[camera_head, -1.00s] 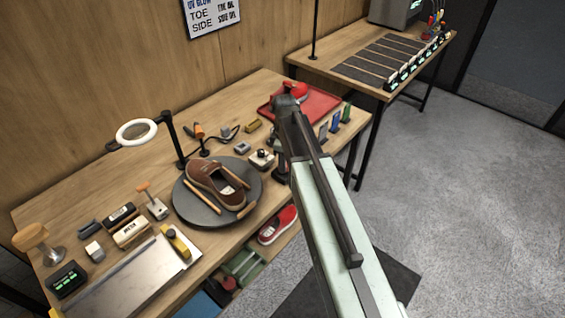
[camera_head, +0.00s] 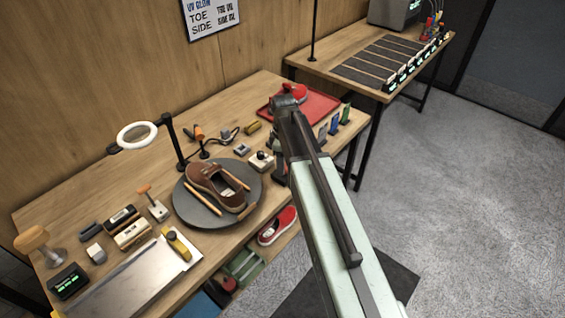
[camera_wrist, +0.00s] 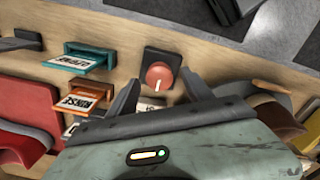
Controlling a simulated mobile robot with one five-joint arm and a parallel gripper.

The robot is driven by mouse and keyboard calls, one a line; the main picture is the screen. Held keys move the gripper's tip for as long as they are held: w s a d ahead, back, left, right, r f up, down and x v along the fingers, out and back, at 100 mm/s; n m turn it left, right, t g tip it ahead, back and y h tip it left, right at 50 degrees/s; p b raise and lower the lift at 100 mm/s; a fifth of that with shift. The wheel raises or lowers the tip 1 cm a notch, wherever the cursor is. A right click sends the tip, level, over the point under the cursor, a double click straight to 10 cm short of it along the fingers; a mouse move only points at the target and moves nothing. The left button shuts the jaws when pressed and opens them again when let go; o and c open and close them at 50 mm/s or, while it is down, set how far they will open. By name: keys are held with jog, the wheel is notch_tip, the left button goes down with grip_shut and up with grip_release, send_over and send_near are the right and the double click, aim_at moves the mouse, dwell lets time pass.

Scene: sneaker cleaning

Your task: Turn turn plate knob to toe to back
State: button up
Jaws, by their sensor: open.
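In the wrist view a round red knob (camera_wrist: 158,74) with a white pointer mark sits on a black square plate (camera_wrist: 165,57) on the wooden panel. The pointer mark is toward the lower side of the knob. My gripper (camera_wrist: 160,80) is open, with one dark finger on each side of the knob; I cannot tell whether they touch it. In the head view a brown shoe (camera_head: 208,184) rests on the round dark turn plate (camera_head: 190,212). My arm covers the area of the knob there.
Orange (camera_wrist: 86,98) and teal (camera_wrist: 88,58) label holders sit beside the knob. A red tray (camera_head: 325,105) lies at the table's far right. A ring lamp (camera_head: 137,135) stands behind the turn plate, and a red shoe (camera_head: 277,226) sits below the table edge.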

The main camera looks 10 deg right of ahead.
notch_tip(320, 180, up, 7)
jog(key=p, duration=0.6)
jog(key=shift+f, duration=0.2)
jog(key=shift+a+f+b, duration=0.15)
jog(key=shift+f+b, duration=0.05)
jog(key=shift+b, duration=0.25)
jog(key=s+a+f+m+b, duration=0.1)
jog(key=s+m, duration=1.1)
jog(key=s, duration=0.1)
jog(key=shift+s+a+m, duration=0.15)
jog(key=shift+s+m, duration=0.15)
jog(key=shift+f, duration=0.1)
